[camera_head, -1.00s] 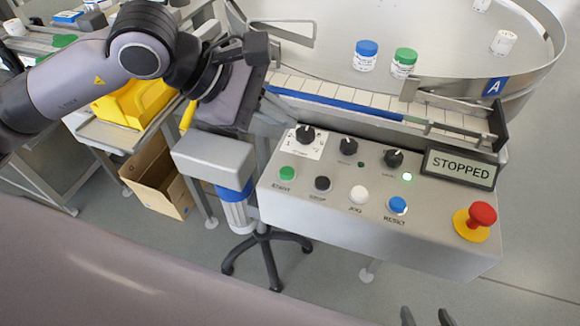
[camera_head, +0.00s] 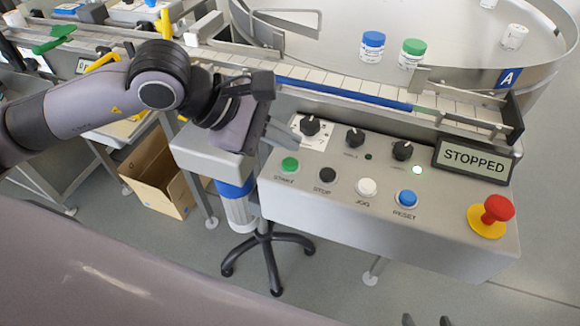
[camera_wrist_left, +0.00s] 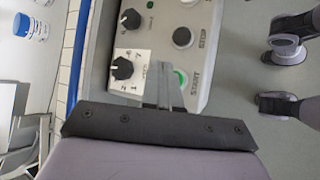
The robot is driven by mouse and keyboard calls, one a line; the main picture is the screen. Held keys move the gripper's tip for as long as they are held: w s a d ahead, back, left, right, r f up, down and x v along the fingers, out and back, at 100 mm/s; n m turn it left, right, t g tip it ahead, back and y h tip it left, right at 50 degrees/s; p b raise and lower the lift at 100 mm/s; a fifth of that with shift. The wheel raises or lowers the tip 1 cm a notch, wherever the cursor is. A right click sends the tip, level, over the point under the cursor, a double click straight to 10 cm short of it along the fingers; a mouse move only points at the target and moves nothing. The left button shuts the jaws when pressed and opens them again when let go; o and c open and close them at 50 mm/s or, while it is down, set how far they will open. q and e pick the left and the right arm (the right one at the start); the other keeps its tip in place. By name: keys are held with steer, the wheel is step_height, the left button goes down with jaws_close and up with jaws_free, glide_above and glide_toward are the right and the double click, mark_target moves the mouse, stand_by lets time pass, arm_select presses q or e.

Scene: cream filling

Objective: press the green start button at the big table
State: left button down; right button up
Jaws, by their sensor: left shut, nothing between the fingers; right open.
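The green start button (camera_head: 289,165) sits at the left of the front row on the grey control panel (camera_head: 330,205). Its label reads START. My left gripper (camera_head: 290,139) is shut and empty, its fingertips over the panel just behind the button in the head view, apparently above the surface. In the left wrist view the shut fingers (camera_wrist_left: 165,88) partly cover the green button (camera_wrist_left: 181,78), beside the black dial (camera_wrist_left: 122,68). I cannot tell whether they touch anything. The tips of my right gripper (camera_head: 428,321) show open at the bottom edge, away from the panel.
Black stop (camera_head: 327,175), white jog (camera_head: 366,187) and blue reset (camera_head: 407,198) buttons run rightward. A red emergency knob (camera_head: 498,208) stands at the right. The display (camera_head: 474,160) reads STOPPED. A conveyor (camera_head: 345,88) lies behind; a cardboard box (camera_head: 158,180) is on the floor.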

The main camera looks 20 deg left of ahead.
mark_target(290, 164)
arm_select(q)
steer(key=shift+f+b, duration=0.3)
steer(key=shift+f, duration=0.5)
arm_select(e)
steer(key=shift+w+a+f, duration=0.2)
steer(key=shift+a+f, duration=0.05)
steer(key=shift+a, duration=0.15)
steer(key=shift+d+f, duration=0.15)
steer(key=shift+d, duration=0.1)
steer(key=shift+w+a, duration=0.1)
stand_by(0.6)
arm_select(q)
steer(key=shift+f+b, duration=0.35)
steer(key=shift+b, duration=0.6)
arm_select(e)
steer(key=shift+f, duration=0.65)
